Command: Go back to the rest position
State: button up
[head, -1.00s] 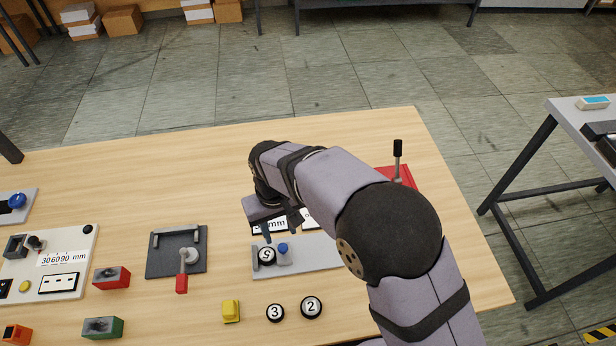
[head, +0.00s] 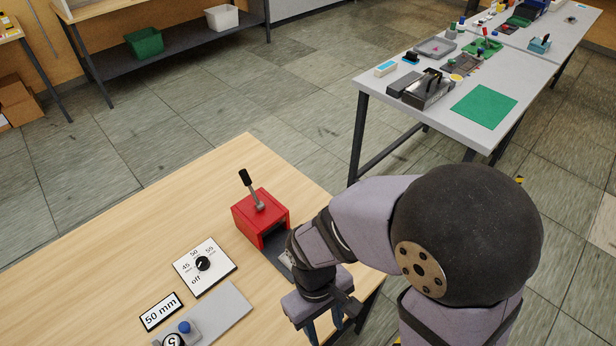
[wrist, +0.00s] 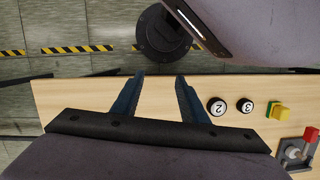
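My gripper (head: 325,330) hangs near the right front edge of the wooden table in the head view, partly cut off by the lower picture edge. In the wrist view its two blue fingers (wrist: 158,90) stand apart with nothing between them. They show over the near edge of the table. My arm reaches in from the lower right with its elbow bent.
A red box with a black lever (head: 260,215) stands close beyond my wrist. A dial plate (head: 215,278), a 50 mm label (head: 161,312) and a grey plate (head: 226,308) lie left.

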jog(key=w+d+r+m+t, duration=0.1)
jog(key=w+d+r+m, duration=0.1)
jog(key=d, duration=0.4)
jog(key=w+d+r+m+t+y, duration=0.1)
jog(key=w+d+r+m, duration=0.2)
jog(key=d+m, duration=0.2)
jog(key=shift+w+d+r+y, duration=0.15)
jog(key=shift+w+d+y, duration=0.2)
jog(key=shift+d, duration=0.1)
